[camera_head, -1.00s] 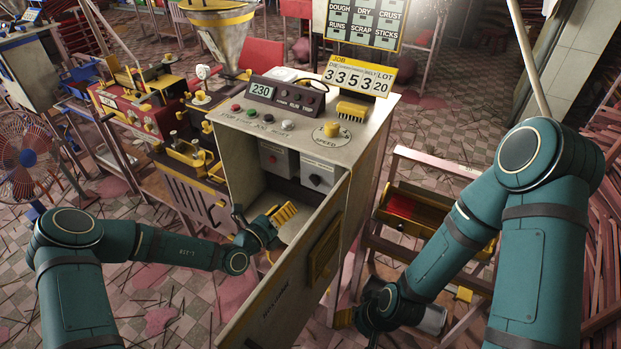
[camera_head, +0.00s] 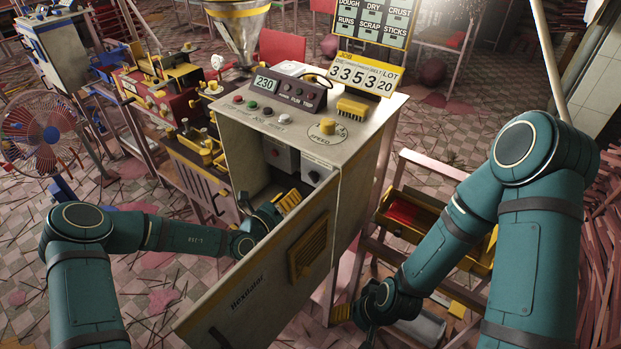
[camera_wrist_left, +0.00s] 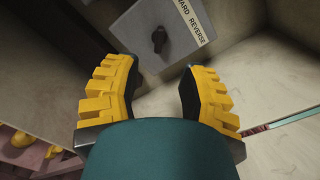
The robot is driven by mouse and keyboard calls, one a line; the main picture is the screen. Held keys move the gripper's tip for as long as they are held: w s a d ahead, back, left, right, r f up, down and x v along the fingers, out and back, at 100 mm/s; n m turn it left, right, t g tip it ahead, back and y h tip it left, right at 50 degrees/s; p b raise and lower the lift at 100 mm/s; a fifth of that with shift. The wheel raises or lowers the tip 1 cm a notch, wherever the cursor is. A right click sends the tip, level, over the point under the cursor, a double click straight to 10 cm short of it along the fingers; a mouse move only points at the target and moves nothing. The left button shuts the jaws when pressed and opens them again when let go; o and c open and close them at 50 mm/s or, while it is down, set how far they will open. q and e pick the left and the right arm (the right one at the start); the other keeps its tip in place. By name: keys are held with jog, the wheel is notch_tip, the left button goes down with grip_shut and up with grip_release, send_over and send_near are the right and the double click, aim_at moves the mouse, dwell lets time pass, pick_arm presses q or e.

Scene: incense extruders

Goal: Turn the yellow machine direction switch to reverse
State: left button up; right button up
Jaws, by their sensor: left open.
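The direction switch is a black knob (camera_wrist_left: 159,40) on a grey box, beside a label (camera_wrist_left: 190,20) reading "...ARD REVERSE" in the left wrist view. In the head view its grey box (camera_head: 311,168) sits inside the open cabinet (camera_head: 232,150) with yellow fittings. Its exact setting is unclear. My left gripper (camera_head: 284,207) is inside the doorway, below the switch box; its yellow fingers (camera_wrist_left: 159,80) are open and empty, with the knob ahead of the gap between them, apart from both.
The cabinet door (camera_head: 270,285) stands open in front of my left forearm. A second grey box with a red button (camera_head: 275,153) is left of the switch. A fan (camera_head: 42,135) stands far left.

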aim_at(310, 177)
pick_arm(q)
jog(key=b+x, duration=0.2)
jog(key=x, duration=0.8)
jog(key=shift+w+d, duration=0.15)
grip_shut()
